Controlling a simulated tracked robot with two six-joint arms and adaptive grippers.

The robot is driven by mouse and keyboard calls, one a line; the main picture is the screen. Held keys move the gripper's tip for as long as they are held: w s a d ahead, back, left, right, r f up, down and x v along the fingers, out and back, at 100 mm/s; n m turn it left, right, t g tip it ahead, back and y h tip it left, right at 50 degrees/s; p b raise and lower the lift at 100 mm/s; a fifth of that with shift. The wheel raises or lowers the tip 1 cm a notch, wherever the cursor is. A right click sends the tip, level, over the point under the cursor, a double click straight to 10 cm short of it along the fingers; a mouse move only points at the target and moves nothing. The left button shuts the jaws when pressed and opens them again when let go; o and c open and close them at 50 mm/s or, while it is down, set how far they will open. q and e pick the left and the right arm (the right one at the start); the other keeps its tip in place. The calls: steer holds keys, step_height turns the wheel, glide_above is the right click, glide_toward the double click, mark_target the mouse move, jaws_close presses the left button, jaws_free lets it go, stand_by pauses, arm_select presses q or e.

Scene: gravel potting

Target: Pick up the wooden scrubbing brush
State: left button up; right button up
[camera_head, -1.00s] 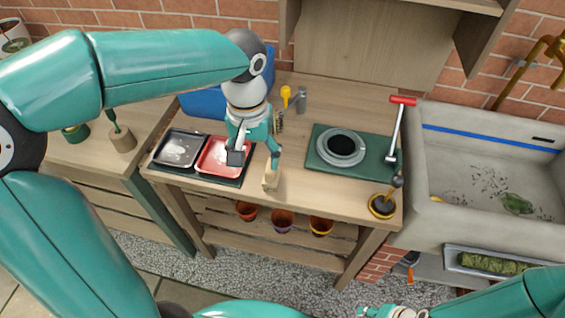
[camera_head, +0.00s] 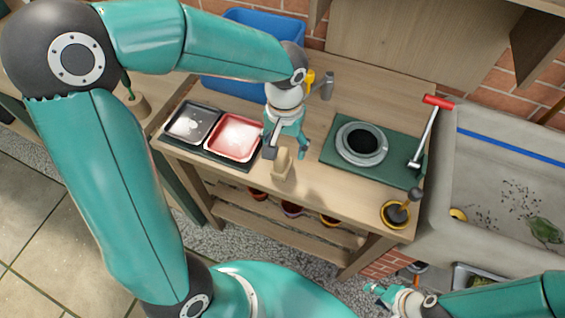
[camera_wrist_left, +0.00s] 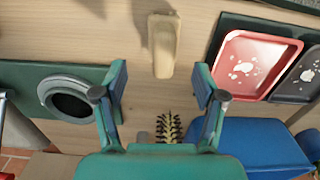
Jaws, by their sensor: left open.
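The wooden scrubbing brush (camera_head: 282,164) is a pale wood block near the front edge of the wooden bench. In the left wrist view the brush (camera_wrist_left: 164,48) lies at top centre, its long side pointing away from my palm. No bristles show on it. My left gripper (camera_head: 287,151) is open and empty above the bench, close to the brush. In the left wrist view the gripper (camera_wrist_left: 160,94) has its fingers wide apart, in line with the brush on either side, apart from it. My right gripper (camera_head: 379,292) is at the lower right, far from the brush; its jaws are too small to judge.
A red tray (camera_head: 234,137) and a dark tray (camera_head: 193,123) lie left of the brush. A green mat (camera_head: 333,154) with a grey round pot (camera_head: 361,143) lies right. A dark bristly item (camera_wrist_left: 168,128) and a blue crate (camera_head: 235,76) are behind. A sink (camera_head: 480,160) stands right.

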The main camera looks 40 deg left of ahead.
arm_select(q)
step_height(320, 180, down, 2)
steer(key=shift+f, duration=0.1)
steer(key=f, duration=0.2)
steer(key=s+f, duration=0.1)
steer(key=f, duration=0.1)
steer(key=shift+a, duration=0.1)
steer(key=shift+f, duration=0.5)
steer(key=c, duration=1.3)
